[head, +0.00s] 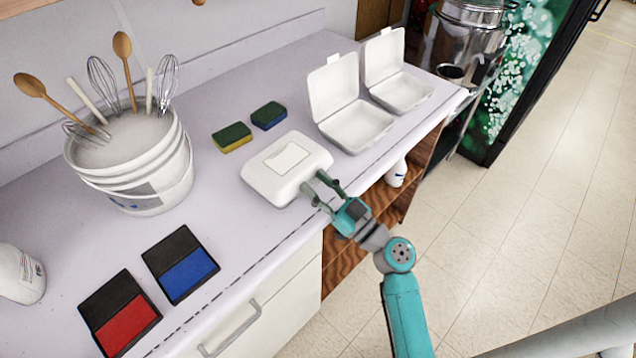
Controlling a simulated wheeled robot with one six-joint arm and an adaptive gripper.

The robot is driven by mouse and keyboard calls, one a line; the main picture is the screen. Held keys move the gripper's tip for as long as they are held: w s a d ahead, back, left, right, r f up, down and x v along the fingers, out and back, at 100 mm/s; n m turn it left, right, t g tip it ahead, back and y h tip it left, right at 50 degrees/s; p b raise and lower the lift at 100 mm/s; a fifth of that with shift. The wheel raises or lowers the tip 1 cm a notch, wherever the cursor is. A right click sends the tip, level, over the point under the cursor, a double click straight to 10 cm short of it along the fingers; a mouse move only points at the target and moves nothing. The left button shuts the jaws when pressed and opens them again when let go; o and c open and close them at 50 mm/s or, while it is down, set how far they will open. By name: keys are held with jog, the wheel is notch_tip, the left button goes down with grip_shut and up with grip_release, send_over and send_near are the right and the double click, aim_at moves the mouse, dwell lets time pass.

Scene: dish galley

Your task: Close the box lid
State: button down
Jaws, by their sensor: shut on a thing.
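A white clamshell box (262,183) with a pale square label on top sits on the counter, and its lid (288,158) is down. My gripper (319,188) is at the front right edge of this box, with its fingers shut on that edge. The exact grip and the front seam are partly hidden by the fingers. Two more white clamshell boxes stand to the right with lids raised: the nearer open box (358,128) and the farther open box (401,92). Both look empty.
Two sponges, one green and yellow (232,138) and one blue and dark (268,115), lie behind the closed box. A white bucket (135,170) of whisks and spoons stands left. Red (122,320) and blue (187,274) pads lie at front left. The counter edge (255,262) is close.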

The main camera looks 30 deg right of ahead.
dwell(0.3)
jog(key=c, duration=0.6)
grip_release()
jog(key=shift+o, duration=0.2)
jog(key=v, duration=1.2)
